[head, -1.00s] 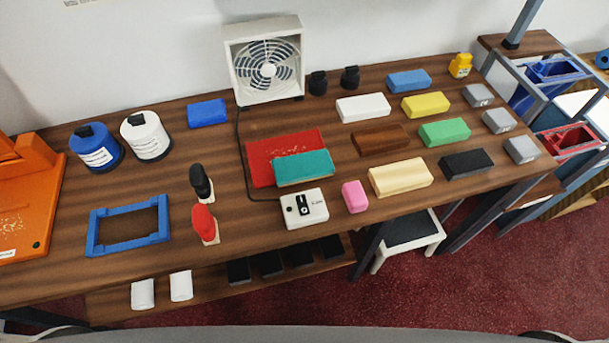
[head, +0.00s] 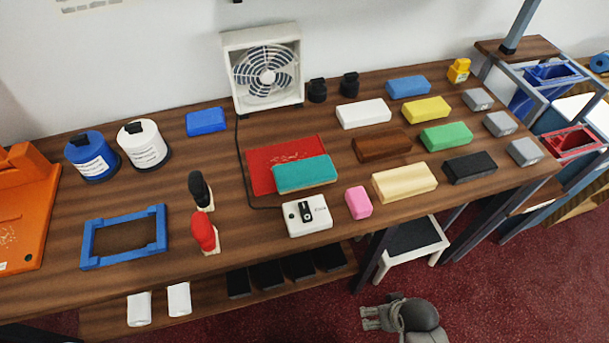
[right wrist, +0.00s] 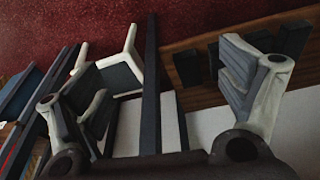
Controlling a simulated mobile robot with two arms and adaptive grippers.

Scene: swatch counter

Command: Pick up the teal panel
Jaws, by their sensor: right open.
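The teal panel (head: 303,174) lies on the wooden counter in the head view, partly on top of a flat red panel (head: 262,165) and overhanging its front right edge. My right gripper (head: 371,318) shows low in the head view, in front of the counter and below its top, over the dark red floor. It is well apart from the teal panel. In the right wrist view its two fingers (right wrist: 165,95) stand wide apart with nothing between them. My left gripper is in neither view.
A white device (head: 307,216) and a pink block (head: 358,202) sit in front of the teal panel. A white fan (head: 266,75) stands behind it. A brown block (head: 381,146) is to its right. A white stool (head: 412,250) stands under the counter near my right gripper.

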